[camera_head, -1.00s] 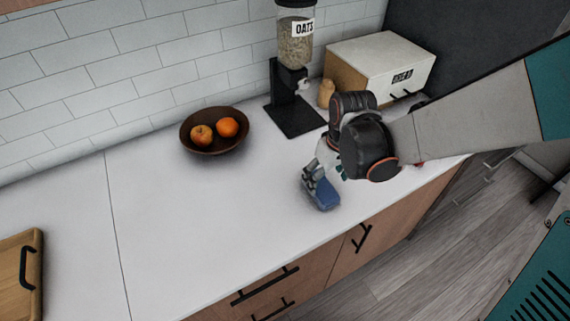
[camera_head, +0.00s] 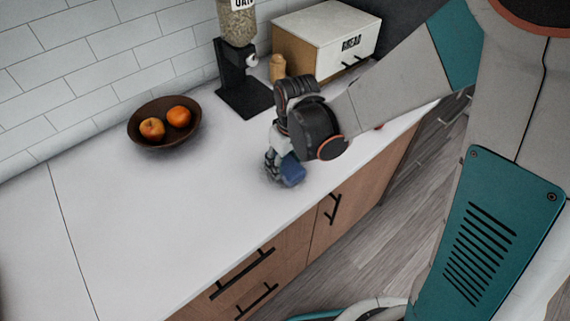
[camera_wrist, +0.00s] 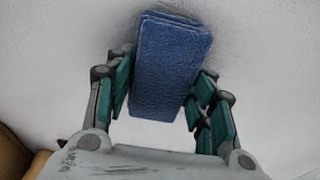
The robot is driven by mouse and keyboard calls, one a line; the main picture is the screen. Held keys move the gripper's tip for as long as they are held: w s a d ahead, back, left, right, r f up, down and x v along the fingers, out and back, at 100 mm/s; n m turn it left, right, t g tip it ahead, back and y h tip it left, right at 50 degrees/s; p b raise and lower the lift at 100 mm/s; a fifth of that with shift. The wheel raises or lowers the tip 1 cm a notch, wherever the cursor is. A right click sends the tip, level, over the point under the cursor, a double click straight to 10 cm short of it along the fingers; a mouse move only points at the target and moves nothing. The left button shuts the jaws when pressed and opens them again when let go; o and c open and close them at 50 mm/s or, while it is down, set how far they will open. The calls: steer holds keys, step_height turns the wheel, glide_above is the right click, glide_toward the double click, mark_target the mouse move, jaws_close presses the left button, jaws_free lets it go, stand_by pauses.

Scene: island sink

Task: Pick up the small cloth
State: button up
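The small cloth (camera_head: 292,171) is a blue folded block on the white counter near its front edge. In the head view my gripper (camera_head: 277,163) is low over it and hides part of it. In the wrist view the cloth (camera_wrist: 170,65) lies lengthwise between the two green-padded fingers of my gripper (camera_wrist: 165,75). One finger is on each side, the left one very near the cloth's edge. The fingers are apart, and I see no clear grip. Whether they touch the cloth is hard to tell.
A brown bowl (camera_head: 140,130) with two orange fruits stands to the left. The oats dispenser (camera_head: 235,65) and a bread box (camera_head: 325,45) stand at the back. The counter (camera_head: 160,220) left of the cloth is clear. Handled cabinets (camera_head: 275,255) are below the front edge.

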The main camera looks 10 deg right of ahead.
mark_target(285, 161)
steer(key=shift+r, duration=0.1)
step_height(285, 161, up, 20)
steer(key=p, duration=1.4)
steer(key=shift+s, duration=0.1)
